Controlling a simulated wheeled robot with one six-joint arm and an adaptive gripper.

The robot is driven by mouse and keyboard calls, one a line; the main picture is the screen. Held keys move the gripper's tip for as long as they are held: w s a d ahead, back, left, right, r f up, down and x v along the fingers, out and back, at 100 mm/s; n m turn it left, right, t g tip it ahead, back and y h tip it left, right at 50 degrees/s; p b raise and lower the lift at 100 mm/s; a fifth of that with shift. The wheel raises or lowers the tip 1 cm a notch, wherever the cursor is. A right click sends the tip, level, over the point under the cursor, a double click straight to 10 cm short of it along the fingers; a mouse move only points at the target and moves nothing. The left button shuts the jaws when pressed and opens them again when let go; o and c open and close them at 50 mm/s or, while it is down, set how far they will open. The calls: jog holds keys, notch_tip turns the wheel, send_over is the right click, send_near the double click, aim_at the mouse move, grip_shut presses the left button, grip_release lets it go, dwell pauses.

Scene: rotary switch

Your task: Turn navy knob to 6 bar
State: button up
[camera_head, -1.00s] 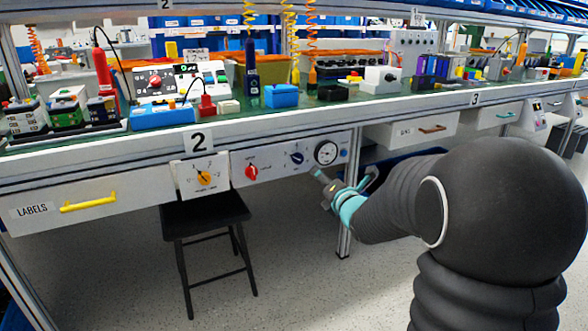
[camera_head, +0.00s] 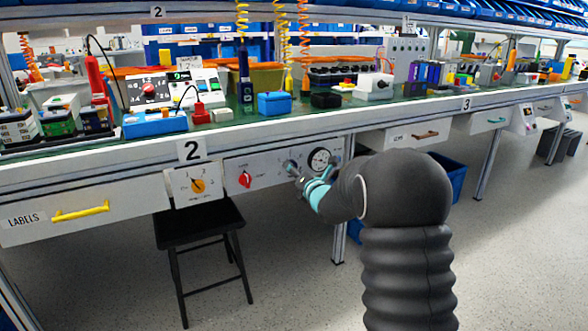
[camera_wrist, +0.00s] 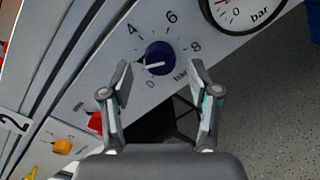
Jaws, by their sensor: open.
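The navy knob (camera_wrist: 159,55) is on a light panel, with 0, 4, 6, 8 and "bar" printed around it. Its white pointer line points left and slightly down, between the 0 and the 4; a mark there may be hidden by the left finger. The 6 (camera_wrist: 171,17) is above the knob. My gripper (camera_wrist: 160,72) is open, one finger to each side of the knob and apart from it.
A round pressure gauge (camera_head: 320,160) is right of the knob. A red knob (camera_head: 245,179) is to its left, and an orange knob (camera_head: 198,186) is on a plate farther left. A black stool (camera_head: 198,222) stands below the panel. The bench edge is above.

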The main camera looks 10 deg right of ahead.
jog(key=shift+x, duration=0.9)
jog(key=c, duration=1.2)
jog(key=shift+o, duration=0.2)
